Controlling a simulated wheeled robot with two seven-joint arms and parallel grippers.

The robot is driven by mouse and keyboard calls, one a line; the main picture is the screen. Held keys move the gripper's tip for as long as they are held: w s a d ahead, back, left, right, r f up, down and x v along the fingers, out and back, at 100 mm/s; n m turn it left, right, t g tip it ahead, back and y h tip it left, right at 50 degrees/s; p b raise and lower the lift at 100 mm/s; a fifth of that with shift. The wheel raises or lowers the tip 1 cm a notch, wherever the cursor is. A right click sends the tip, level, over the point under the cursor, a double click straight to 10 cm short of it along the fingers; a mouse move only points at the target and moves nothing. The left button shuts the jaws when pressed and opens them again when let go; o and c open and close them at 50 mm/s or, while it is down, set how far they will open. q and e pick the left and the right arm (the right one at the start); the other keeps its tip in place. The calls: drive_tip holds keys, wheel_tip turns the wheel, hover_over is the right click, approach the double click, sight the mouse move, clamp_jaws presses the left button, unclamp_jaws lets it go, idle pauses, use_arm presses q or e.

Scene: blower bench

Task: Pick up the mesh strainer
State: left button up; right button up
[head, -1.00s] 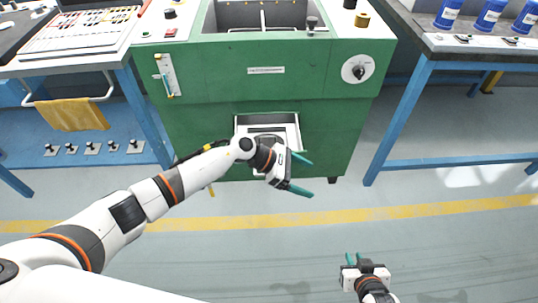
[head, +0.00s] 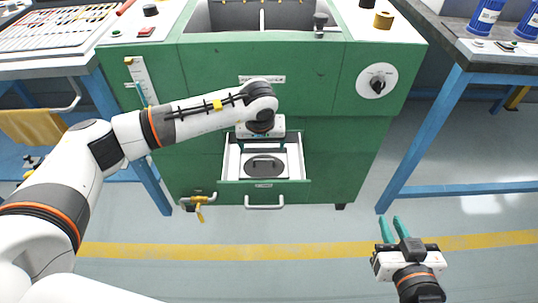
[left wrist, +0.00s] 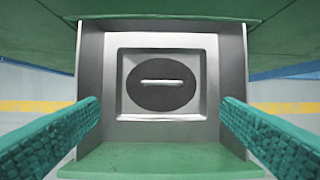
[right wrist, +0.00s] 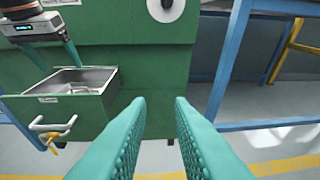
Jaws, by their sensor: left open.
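A dark round disc with a pale bar handle, which looks like the mesh strainer (head: 265,167), lies in the square recess of the open drawer (head: 230,160) of the green bench. It shows from above in the left wrist view (left wrist: 160,93), centred between the fingers. My left gripper (head: 262,147) points down over the drawer, open and empty, its fingers apart from the disc; in the head view its fingers are mostly hidden. My right gripper (head: 394,229) is open and empty at the lower right, well away from the drawer.
The drawer has a front bar handle (head: 265,206). A yellow-handled valve (head: 200,204) sticks out left of it. The green bench (head: 330,130) rises directly behind my left gripper. A blue-legged table (head: 425,140) stands at right. The floor in front is clear.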

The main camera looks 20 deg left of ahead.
use_arm(q)
drive_tip(key=b, duration=0.2)
hover_over(264, 160)
drive_tip(key=s, duration=0.1)
wheel_tip(264, 160, down, 6)
drive_tip(key=shift+a, duration=0.1)
drive_tip(key=shift+w+f, duration=0.1)
drive_tip(key=shift+f, duration=0.3)
drive_tip(key=b+x, duration=0.2)
drive_tip(key=x, duration=0.2)
drive_tip(key=shift+d+f, duration=0.2)
drive_tip(key=shift+d, duration=0.05)
drive_tip(key=shift+f, duration=0.2)
use_arm(e)
wheel_tip(264, 160, up, 14)
drive_tip(key=s+a+t+y, duration=0.1)
drive_tip(key=t+y, duration=0.2)
drive_tip(key=t, duration=0.7)
drive_tip(key=shift+a+t+y, duration=0.3)
drive_tip(key=shift+a+t, duration=0.05)
drive_tip(key=shift+t, duration=0.05)
use_arm(q)
drive_tip(key=shift+c, duration=0.5)
use_arm(e)
drive_tip(key=shift+s, duration=0.1)
